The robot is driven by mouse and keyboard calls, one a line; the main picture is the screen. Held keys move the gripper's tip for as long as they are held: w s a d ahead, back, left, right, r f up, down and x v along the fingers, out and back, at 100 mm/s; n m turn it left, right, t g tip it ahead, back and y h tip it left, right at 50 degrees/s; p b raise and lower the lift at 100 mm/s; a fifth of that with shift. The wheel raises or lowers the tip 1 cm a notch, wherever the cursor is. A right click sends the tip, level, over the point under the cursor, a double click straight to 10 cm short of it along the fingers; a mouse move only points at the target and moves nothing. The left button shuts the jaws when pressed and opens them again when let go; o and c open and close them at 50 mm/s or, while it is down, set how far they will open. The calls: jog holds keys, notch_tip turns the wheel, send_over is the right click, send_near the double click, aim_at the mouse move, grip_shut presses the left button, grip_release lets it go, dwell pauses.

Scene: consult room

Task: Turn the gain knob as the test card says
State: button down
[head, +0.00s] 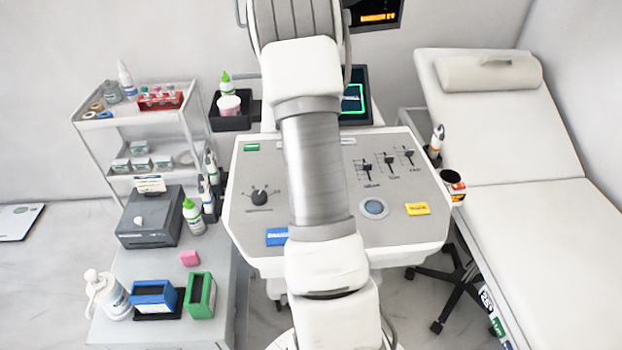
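The console panel (240,220) stands in the middle of the head view. A dark round knob (259,198) with tick marks around its upper side sits on its left part. The label below it is too small to read, and I cannot tell which mark it points at. My arm crosses the middle of the panel and hides a wide strip of it. My gripper does not show. I cannot identify the test card for sure. A small white card (150,184) stands on the grey box at left, its text unreadable.
The panel also bears sliders (388,160), a round button (374,208), a yellow label (417,209) and a blue label (277,237). A trolley (140,120) and a side table (135,260) with bottles stand left. An examination couch (500,150) stands right.

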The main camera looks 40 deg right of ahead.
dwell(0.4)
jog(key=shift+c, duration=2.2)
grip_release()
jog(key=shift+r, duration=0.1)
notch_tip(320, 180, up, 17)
jog(key=p, duration=0.1)
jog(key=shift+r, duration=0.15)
